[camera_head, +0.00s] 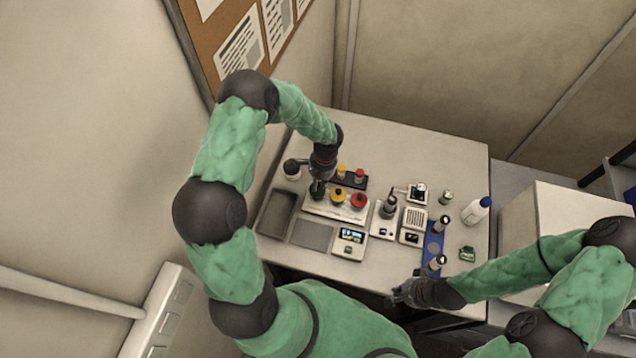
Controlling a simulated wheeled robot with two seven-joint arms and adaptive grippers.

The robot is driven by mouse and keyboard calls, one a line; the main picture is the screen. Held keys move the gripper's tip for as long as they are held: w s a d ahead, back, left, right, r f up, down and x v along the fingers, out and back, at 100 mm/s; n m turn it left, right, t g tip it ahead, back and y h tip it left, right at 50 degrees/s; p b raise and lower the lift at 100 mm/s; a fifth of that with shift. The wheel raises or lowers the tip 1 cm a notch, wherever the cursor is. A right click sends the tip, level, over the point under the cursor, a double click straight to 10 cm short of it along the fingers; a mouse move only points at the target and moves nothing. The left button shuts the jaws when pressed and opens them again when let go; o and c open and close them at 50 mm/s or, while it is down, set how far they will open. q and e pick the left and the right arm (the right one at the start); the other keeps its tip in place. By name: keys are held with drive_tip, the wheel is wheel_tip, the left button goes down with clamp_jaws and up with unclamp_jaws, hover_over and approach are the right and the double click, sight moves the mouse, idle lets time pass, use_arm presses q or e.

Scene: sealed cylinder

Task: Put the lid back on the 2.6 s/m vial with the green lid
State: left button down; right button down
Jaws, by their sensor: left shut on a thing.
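My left gripper (318,184) points down over the left end of a white holder (325,209). It is shut on a small dark green thing (317,193), which looks like the green lid; the fingers partly cover it. I cannot tell whether it touches the holder or a vial below. A yellow round piece (338,195) and a red round piece (358,200) sit to its right on the holder. Behind, a black rack (350,181) carries yellow-topped (342,171) and red-topped (360,175) pieces. No label is readable. My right gripper (402,292) hangs at the table's front edge, its opening unclear.
Small instruments (414,217) and a blue mat (433,246) stand to the right. The table's back right is clear.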

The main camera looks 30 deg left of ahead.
use_arm(q)
drive_tip(key=c, duration=1.1)
unclamp_jaws()
drive_tip(key=o, duration=0.5)
drive_tip(key=shift+r+p, duration=2)
drive_tip(key=shift+r, duration=1.5)
use_arm(e)
drive_tip(key=shift+r, duration=2)
